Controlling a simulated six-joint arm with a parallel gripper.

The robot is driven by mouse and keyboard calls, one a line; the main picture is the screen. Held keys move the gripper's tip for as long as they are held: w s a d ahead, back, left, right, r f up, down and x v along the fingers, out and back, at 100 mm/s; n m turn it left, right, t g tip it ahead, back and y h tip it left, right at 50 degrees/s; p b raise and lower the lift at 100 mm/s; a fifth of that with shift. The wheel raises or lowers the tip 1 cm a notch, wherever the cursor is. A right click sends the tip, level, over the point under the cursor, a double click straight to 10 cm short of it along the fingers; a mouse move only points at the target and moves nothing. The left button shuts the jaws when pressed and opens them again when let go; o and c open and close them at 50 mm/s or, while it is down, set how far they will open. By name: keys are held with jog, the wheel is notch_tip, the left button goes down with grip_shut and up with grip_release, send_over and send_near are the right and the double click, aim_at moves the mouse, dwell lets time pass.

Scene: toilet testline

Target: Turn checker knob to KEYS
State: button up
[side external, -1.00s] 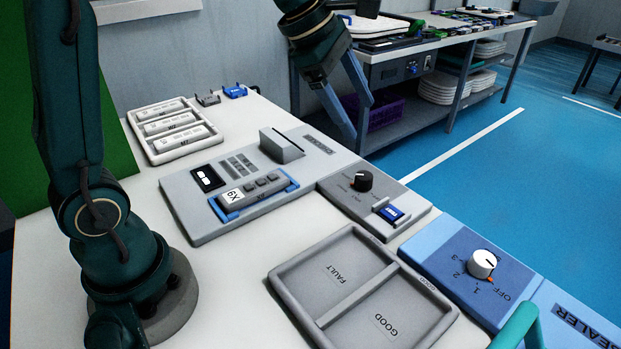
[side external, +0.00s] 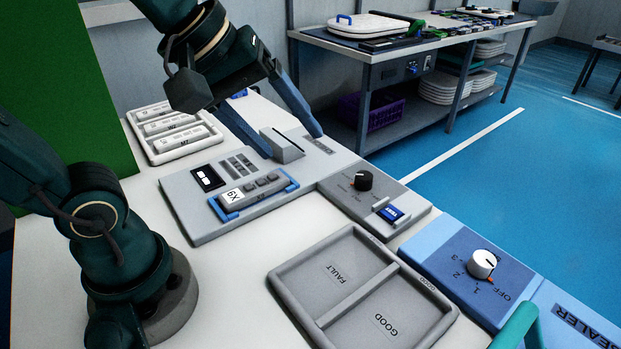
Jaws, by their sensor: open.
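The checker is a grey panel unit on the white table. A blue piece (side external: 390,213) sits in a holder in front of the knob. A grey remote marked 6X (side external: 256,193) lies in a blue cradle on the left section (side external: 190,217). My gripper (side external: 294,147) is open and empty, fingers pointing down near the upright grey block (side external: 282,146), behind and left of the knob. I cannot tell whether it touches the block.
A tray marked FAULT and GOOD (side external: 337,305) lies in front, empty. A blue sealer panel with a white knob (side external: 482,263) is at right. A tray of several white packs (side external: 172,134) is behind left. A cluttered bench (side external: 400,45) stands beyond.

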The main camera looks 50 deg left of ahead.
jog(key=shift+s+a+f+m, duration=0.1)
jog(key=shift+s+f+m, duration=0.2)
jog(key=shift+s+m, duration=0.3)
jog(key=shift+s+f+m, duration=0.3)
jog(key=shift+s+m, duration=0.2)
jog(key=shift+m, duration=0.2)
jog(key=m+y, duration=0.2)
jog(key=m, duration=0.4)
send_over(364, 176)
jog(key=s, duration=0.3)
notch_tip(364, 176, down, 6)
jog(key=f, duration=0.3)
jog(key=w+f+g, duration=0.1)
jog(key=f, duration=0.2)
jog(key=w+f+g, duration=0.1)
jog(key=f, duration=0.2)
jog(key=shift+w+f, duration=0.1)
jog(key=shift+f, duration=0.2)
jog(key=shift+w+f, duration=0.25)
jog(key=shift+f, duration=0.3)
